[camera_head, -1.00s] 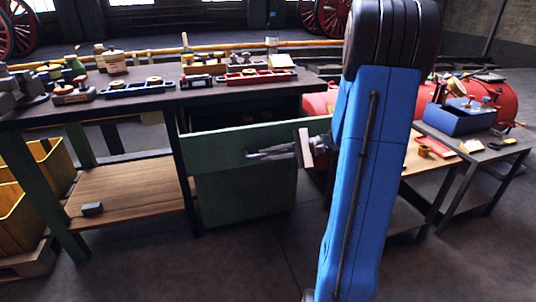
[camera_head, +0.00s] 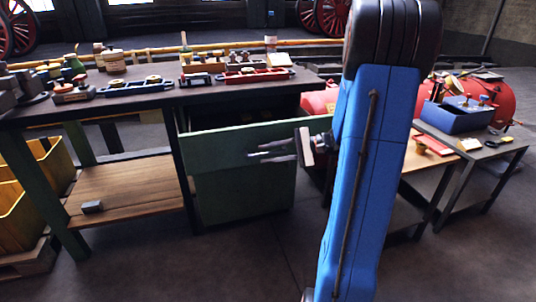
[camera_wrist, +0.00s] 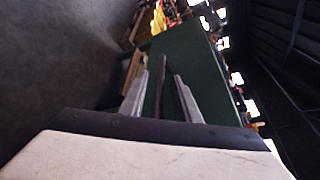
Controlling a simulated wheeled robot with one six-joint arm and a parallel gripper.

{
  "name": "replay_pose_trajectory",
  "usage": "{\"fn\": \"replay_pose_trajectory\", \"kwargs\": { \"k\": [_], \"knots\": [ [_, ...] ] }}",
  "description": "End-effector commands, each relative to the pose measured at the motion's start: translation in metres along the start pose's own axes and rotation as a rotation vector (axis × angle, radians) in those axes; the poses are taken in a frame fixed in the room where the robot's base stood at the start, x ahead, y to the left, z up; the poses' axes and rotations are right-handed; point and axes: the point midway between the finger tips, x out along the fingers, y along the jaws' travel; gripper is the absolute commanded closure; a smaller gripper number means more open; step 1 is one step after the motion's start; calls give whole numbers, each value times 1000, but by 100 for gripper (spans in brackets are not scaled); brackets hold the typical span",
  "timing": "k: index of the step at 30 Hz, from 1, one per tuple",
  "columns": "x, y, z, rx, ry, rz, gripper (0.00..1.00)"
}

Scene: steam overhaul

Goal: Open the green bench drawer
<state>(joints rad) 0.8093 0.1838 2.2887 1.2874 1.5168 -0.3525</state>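The green bench drawer (camera_head: 220,148) stands pulled out from under the dark bench top, with a shadowed gap above and behind its front. In the wrist view its green front (camera_wrist: 195,65) lies beyond my fingers. My gripper (camera_head: 258,150) is at the drawer front, fingers apart. In the wrist view the two grey fingers (camera_wrist: 160,82) lie on either side of a dark bar, which looks like the handle, with gaps beside it. Whether a finger touches the bar cannot be told. The drawer's inside is mostly hidden.
The bench top (camera_head: 150,98) carries blue and red assemblies and several small parts. A yellow crate (camera_head: 50,165) stands at the left. A side table (camera_head: 465,140) with a blue box (camera_head: 458,117) stands at the right. The floor in front is clear.

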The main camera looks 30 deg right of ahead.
Motion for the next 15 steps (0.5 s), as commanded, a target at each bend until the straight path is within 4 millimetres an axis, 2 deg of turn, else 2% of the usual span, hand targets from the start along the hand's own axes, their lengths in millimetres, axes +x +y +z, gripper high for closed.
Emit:
{"fn": "replay_pose_trajectory", "kwargs": {
  "k": [5,15],
  "knots": [
    [-23,0,-1,0,4,-2,71],
    [-81,0,-1,0,5,-3,71]
  ]
}}
